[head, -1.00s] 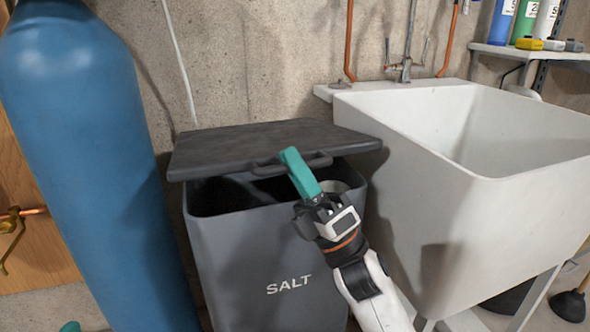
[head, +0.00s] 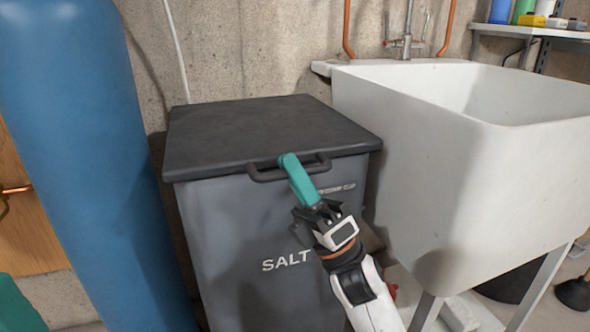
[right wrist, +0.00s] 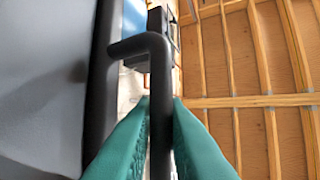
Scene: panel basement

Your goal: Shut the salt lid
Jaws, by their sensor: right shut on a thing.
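The dark grey salt lid (head: 265,128) lies flat on top of the grey salt bin (head: 235,235), with no opening visible along its front edge. The lid's black bar handle (head: 262,174) sticks out at the front. My right gripper (head: 290,164) is at this handle, with teal fingers closed around it. The right wrist view shows the handle bar (right wrist: 158,75) running between the two fingers (right wrist: 160,135).
A tall blue tank (head: 85,160) stands close on the left of the bin. A white utility sink (head: 440,180) stands close on the right. A concrete wall (head: 240,50) is behind. A plunger (head: 574,292) is on the floor at the far right.

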